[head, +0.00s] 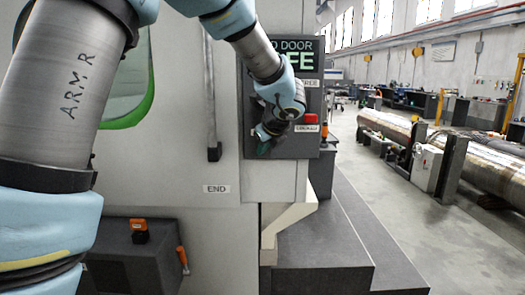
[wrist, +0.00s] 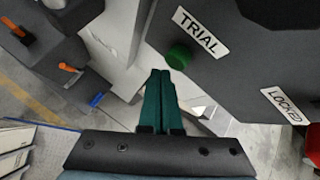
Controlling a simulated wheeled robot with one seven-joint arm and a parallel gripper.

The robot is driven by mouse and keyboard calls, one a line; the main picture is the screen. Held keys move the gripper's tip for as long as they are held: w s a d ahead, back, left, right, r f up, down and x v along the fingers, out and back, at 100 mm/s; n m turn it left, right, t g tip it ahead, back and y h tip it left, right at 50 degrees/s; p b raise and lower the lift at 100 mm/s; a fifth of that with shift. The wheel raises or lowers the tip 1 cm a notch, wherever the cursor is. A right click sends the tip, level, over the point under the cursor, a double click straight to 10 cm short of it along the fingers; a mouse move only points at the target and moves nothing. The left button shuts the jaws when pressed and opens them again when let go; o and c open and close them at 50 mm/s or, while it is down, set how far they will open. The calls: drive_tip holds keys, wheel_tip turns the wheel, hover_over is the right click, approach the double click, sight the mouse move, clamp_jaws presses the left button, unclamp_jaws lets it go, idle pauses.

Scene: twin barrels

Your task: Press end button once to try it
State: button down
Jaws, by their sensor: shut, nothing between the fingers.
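A white END label (head: 216,189) is on the machine's pale front in the head view, below a dark vertical bar (head: 213,150); no separate button shows beside it. A dark control panel (head: 284,88) is to its right. In the wrist view a green round button (wrist: 179,57) sits beside a TRIAL label (wrist: 200,32) on the panel. A LOCKED label (wrist: 287,104) is farther right. My gripper (wrist: 160,72) has green fingers, closed together and empty, their tips just short of the green button in the picture; contact cannot be told. In the head view my gripper (head: 264,148) is at the panel's lower left.
A red button (head: 311,118) is on the panel's right side. A screen (head: 291,52) above reads partly "DOOR" and "FE". A dark grey box (head: 130,255) with orange parts stands low at left. Dark steps (head: 330,255) are below the panel. Open floor (head: 430,230) lies to the right.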

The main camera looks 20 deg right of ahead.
drive_tip(key=shift+s, duration=0.1)
drive_tip(key=s, duration=0.1)
drive_tip(key=s+a+b, duration=0.1)
drive_tip(key=s, duration=0.1)
drive_tip(key=s+a, duration=0.1)
drive_tip(key=shift+s+a, duration=0.1)
drive_tip(key=shift+s, duration=0.15)
idle(0.3)
idle(0.7)
drive_tip(key=a+f+n+g+y, duration=0.15)
drive_tip(key=a+f+n, duration=0.35)
drive_tip(key=a, duration=0.5)
drive_tip(key=a+f+n+g+y, duration=0.1)
drive_tip(key=a+f+n+g, duration=0.2)
drive_tip(key=a+n, duration=0.5)
drive_tip(key=s+a+f+n+g, duration=0.1)
drive_tip(key=s+a+f+n, duration=0.2)
drive_tip(key=a+n, duration=0.6)
drive_tip(key=s+a+f+n+g+h, duration=0.1)
drive_tip(key=s+a+f+n+g, duration=0.1)
drive_tip(key=s+a+n, duration=0.4)
drive_tip(key=a+f+n, duration=0.1)
drive_tip(key=a+n, duration=0.2)
drive_tip(key=n, duration=0.1)
drive_tip(key=shift+f+n, duration=0.15)
drive_tip(key=shift+n, duration=0.15)
